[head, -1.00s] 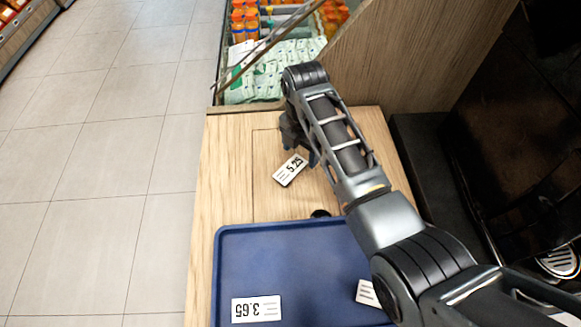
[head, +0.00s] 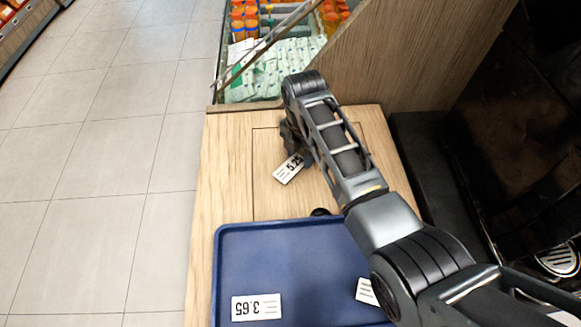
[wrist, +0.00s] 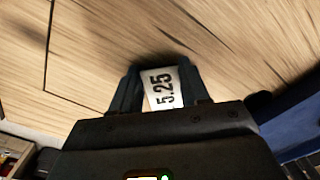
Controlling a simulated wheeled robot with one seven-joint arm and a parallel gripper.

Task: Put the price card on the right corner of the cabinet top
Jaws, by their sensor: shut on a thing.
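A white price card reading 5.25 (head: 289,169) is held by my gripper (head: 296,150) over the wooden cabinet top (head: 228,170). In the wrist view the card (wrist: 161,88) sits between the two dark fingers of my gripper (wrist: 160,84), which are shut on it. In the head view the card is tilted and lies inside or close to the outlined panel on the wood. I cannot tell whether it touches the wood. My arm hides the right part of the cabinet top.
A blue tray (head: 222,262) stands at the front of the cabinet top, with a 3.65 card (head: 257,307) and another card (head: 366,291) in it. A wooden panel (head: 405,55) rises at the back right. A case of bottles and packets (head: 275,75) is behind.

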